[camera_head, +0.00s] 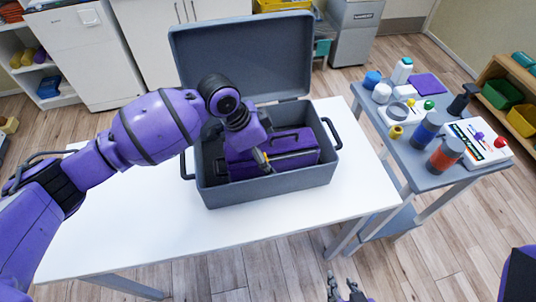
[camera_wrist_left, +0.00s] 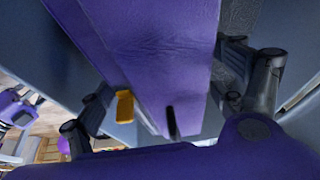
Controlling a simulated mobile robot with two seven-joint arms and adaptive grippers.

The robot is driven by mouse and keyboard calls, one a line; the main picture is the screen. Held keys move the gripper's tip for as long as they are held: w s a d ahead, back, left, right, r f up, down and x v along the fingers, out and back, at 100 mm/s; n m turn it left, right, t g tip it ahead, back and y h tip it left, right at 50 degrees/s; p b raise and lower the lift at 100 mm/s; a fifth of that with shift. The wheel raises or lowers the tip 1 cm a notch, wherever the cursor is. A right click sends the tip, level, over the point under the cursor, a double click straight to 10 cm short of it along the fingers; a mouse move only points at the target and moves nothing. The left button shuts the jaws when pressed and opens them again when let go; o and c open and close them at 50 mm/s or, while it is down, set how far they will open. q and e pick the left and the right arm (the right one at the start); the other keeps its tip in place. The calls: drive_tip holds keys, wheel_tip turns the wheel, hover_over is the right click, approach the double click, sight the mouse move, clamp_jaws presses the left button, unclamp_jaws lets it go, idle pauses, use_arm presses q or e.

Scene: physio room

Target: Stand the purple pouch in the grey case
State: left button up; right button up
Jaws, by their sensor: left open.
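The purple pouch (camera_head: 290,155) is inside the open grey case (camera_head: 270,184), standing upright with its dark handle on top. The case sits on the white table with its lid raised at the back. My left gripper (camera_head: 262,158) reaches down into the case at the pouch and is open. In the left wrist view, the pouch (camera_wrist_left: 160,50) lies between the spread fingers of that gripper (camera_wrist_left: 170,95). Contact with the fingers cannot be told, and the pouch's base is hidden by the case's front wall. My right gripper (camera_head: 346,290) is at the bottom edge, its fingers apart and empty.
The white table (camera_head: 130,240) is clear in front and to the left of the case. A grey side table (camera_head: 425,178) at right holds several bottles, jars and a box. Shelves with coloured bins (camera_head: 505,92) stand at the far right.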

use_arm(q)
drive_tip(key=v, duration=1)
drive_tip(key=shift+f, duration=0.15)
